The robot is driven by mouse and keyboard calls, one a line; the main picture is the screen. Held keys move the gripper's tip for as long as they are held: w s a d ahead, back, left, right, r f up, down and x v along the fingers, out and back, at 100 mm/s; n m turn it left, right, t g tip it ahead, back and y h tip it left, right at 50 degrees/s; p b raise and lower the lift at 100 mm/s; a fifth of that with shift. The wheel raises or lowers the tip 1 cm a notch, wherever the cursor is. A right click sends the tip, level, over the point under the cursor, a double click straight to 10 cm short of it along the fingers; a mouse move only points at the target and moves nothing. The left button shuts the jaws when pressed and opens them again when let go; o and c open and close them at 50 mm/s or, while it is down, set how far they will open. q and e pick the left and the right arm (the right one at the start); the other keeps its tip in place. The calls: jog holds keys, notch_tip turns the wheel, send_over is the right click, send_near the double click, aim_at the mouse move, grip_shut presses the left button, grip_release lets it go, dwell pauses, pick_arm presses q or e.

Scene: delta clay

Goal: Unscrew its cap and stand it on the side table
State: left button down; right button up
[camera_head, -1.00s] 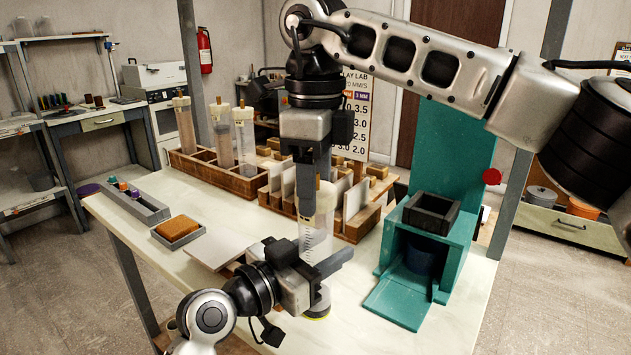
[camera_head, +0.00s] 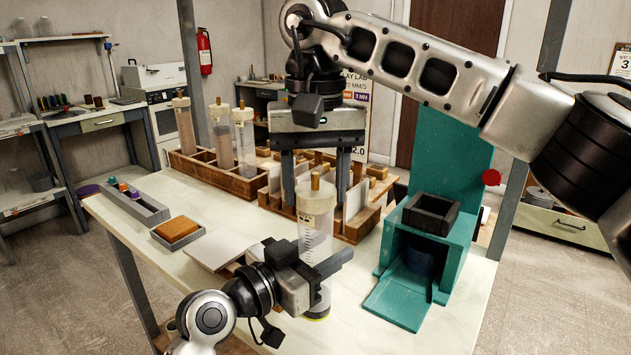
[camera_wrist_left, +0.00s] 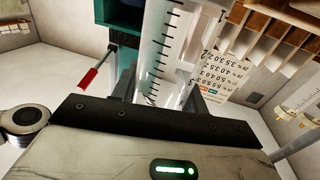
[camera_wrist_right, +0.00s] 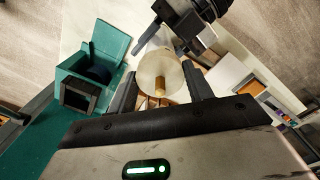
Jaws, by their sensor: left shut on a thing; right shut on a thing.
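A clear cartridge with printed marks (camera_head: 316,237) stands upright near the table's front edge; it also fills the middle of the left wrist view (camera_wrist_left: 172,55). Its whitish cap (camera_head: 316,198), with a brass rod (camera_head: 315,181) sticking up, is on top; the right wrist view shows the cap (camera_wrist_right: 150,68) from above. My left gripper (camera_head: 320,272) is shut on the cartridge's body, low down. My right gripper (camera_head: 316,203) comes from above and is shut on the cap, one finger on each side. I cannot tell which surface is the side table.
A teal press (camera_head: 460,240) with an open front flap stands to the right. A wooden rack (camera_head: 235,183) with several cartridges and a wooden holder of boards (camera_head: 358,226) stand behind. A grey tray with an orange sponge (camera_head: 178,230) and a pale board (camera_head: 215,249) lie left.

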aim_at(316, 173)
jog(key=shift+r, duration=0.25)
dwell(0.4)
jog(key=shift+r, duration=0.9)
jog(key=shift+r, duration=2)
pick_arm(q)
jog(key=c, duration=0.7)
grip_release()
